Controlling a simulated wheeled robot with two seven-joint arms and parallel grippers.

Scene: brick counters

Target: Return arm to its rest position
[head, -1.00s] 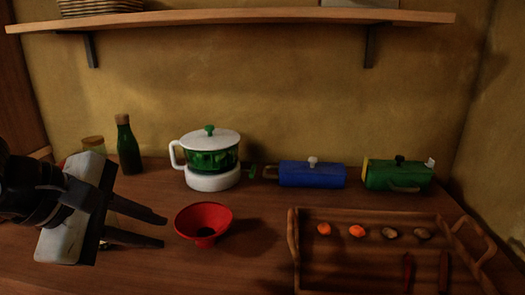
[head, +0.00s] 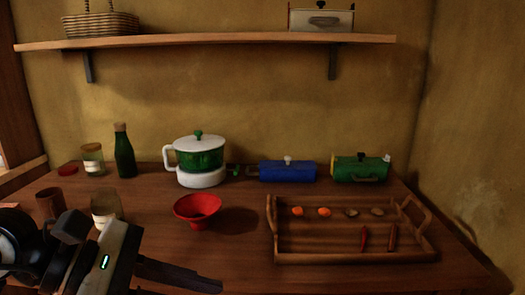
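My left gripper (head: 185,286) is low at the left of the head view, over the front of the wooden counter (head: 240,262). One dark finger reaches right; the second shows only partly at the bottom edge, with a gap between them. It looks open, and nothing shows between the fingers. The gripper is in front of and below the red bowl (head: 197,207), apart from it in the picture. My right arm and gripper are not in view.
A wooden tray (head: 350,257) with several small food items is at the right. A glass jar (head: 105,207) and brown cup (head: 50,204) stand close behind my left arm. A white-green pot (head: 200,160), green bottle (head: 124,152), blue canister (head: 288,171) and green canister (head: 360,168) line the back.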

